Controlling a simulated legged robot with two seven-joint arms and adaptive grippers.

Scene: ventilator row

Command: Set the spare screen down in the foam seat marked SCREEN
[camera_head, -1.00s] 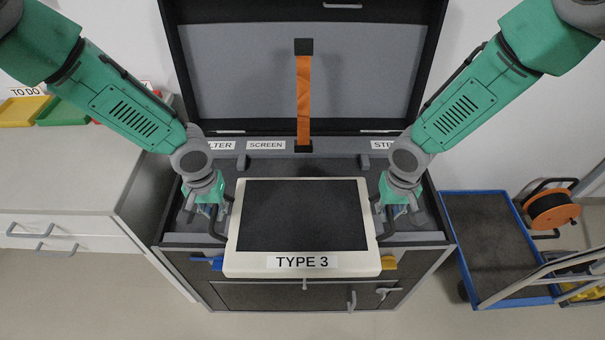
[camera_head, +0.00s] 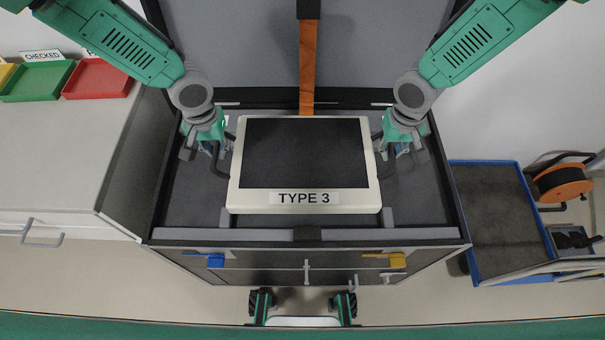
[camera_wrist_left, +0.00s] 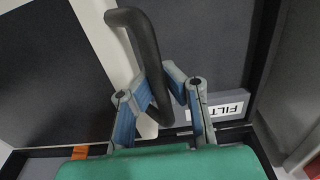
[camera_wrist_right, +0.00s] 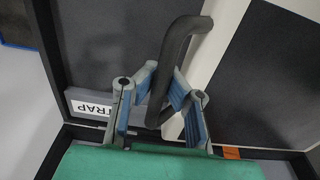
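The spare screen (camera_head: 304,152) is a cream panel with a dark face and a TYPE 3 label, lying roughly flat over the open case's grey foam (camera_head: 262,219). Whether it touches the foam cannot be told. My left gripper (camera_head: 216,150) is shut on the dark handle at its left side; the left wrist view shows the fingers around that handle (camera_wrist_left: 152,62). My right gripper (camera_head: 388,151) is shut on the right handle, seen in the right wrist view (camera_wrist_right: 173,65). The SCREEN label and seat are hidden in the head view.
The raised lid carries an orange strap (camera_head: 307,68). A FILTER label (camera_wrist_left: 222,107) and a STRAP label (camera_wrist_right: 92,108) show on the case. A counter with green (camera_head: 38,82) and red trays (camera_head: 100,79) is at left; a blue-edged cart (camera_head: 500,220) is at right.

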